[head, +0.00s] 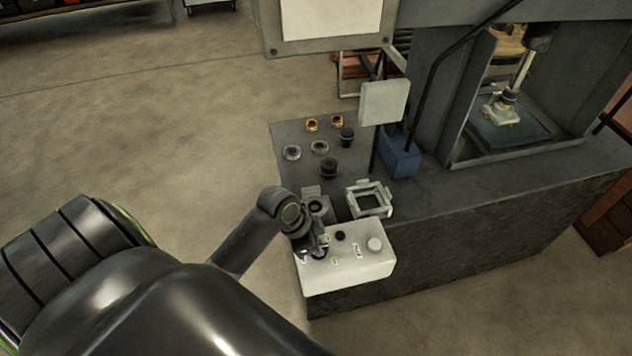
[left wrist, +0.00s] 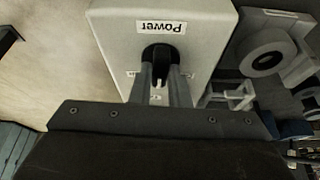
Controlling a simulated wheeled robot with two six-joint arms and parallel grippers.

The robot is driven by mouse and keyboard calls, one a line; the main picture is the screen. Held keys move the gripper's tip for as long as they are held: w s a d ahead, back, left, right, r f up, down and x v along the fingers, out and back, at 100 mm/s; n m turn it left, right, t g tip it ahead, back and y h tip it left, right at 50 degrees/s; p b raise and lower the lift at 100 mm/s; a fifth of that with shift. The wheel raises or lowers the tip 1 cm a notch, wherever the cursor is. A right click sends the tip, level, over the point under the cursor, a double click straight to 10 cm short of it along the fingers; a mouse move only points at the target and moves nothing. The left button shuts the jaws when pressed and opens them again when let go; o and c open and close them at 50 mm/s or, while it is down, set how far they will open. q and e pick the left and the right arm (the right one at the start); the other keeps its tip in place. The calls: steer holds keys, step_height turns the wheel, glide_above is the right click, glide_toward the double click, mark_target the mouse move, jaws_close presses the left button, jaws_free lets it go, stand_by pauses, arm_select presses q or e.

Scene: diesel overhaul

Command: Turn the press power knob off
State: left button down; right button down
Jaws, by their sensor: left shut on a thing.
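The press power knob (left wrist: 160,55) is a black knob on a white control box, just below a "Power" label (left wrist: 161,27) in the left wrist view. My left gripper (left wrist: 162,76) is shut on the knob, with one finger on each side of it. In the head view my left gripper (head: 308,246) is over the left end of the control box (head: 345,272) and hides the knob. My right gripper is not in view.
A grey square frame (head: 356,202) and a grey ring-shaped fixture (left wrist: 262,56) stand just behind the box. Small rings and black parts lie on the bench (head: 290,133). A blue block (head: 400,157) and the press (head: 440,95) are farther right. Floor at left is clear.

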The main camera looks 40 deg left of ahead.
arm_select(q)
steer(key=n+p, duration=0.1)
steer(key=n+y+p, duration=0.1)
steer(key=n, duration=0.1)
steer(key=shift+d+r+t+p, duration=0.1)
steer(key=shift+r+t+p, duration=0.2)
steer(key=shift+p, duration=0.05)
steer(key=shift+f+n+p, duration=0.1)
steer(key=shift+n+p, duration=0.4)
steer(key=shift+n, duration=0.3)
steer(key=n, duration=0.1)
steer(key=n+y, duration=0.1)
steer(key=shift+d+f+n+t, duration=0.1)
steer(key=shift+f+n+t, duration=0.05)
steer(key=shift+n+t, duration=0.2)
steer(key=shift+n+y, duration=0.8)
steer(key=shift+n, duration=0.45)
steer(key=c, duration=1.4)
jaws_free()
